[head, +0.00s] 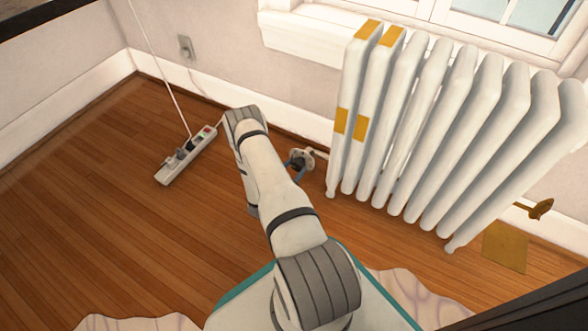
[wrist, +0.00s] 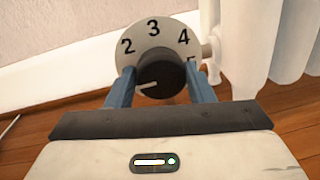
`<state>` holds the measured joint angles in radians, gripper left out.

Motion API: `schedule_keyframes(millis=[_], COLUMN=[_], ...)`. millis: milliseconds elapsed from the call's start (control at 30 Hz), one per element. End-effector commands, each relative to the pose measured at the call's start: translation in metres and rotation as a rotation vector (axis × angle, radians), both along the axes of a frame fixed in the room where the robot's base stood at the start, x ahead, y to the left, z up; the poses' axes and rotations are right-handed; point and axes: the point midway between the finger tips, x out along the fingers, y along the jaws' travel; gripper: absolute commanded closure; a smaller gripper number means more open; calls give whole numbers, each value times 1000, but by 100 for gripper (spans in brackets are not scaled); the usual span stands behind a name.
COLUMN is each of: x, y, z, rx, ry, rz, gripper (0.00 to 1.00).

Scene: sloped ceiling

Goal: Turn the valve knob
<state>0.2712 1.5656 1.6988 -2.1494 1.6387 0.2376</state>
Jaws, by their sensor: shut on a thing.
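The valve knob (wrist: 161,76) is black and round, with a white pointer line directed left and slightly down. It sits on a pale round dial (wrist: 139,37) marked 2, 3, 4 and a partly hidden 5. The lower dial is hidden. My gripper (wrist: 162,80) is shut on the knob, with one blue finger on each side. In the head view the valve (head: 306,156) is small, beside the radiator's lower left, and my gripper (head: 298,166) shows only partly behind my arm.
The white radiator (head: 440,130) stands close to the valve's right, below the window. A power strip (head: 187,156) with a cord lies on the floor to the left. A brass-coloured fitting (head: 540,208) is at the radiator's far right. The wooden floor at left is mostly clear.

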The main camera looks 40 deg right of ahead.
Motion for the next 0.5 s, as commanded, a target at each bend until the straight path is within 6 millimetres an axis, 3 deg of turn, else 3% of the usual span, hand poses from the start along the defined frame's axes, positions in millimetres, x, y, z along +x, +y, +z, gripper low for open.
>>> schedule_keyframes(millis=[500], x=[-2], y=[0], z=[-1], rx=[-18], ry=[48], rz=[-4], gripper=[75])
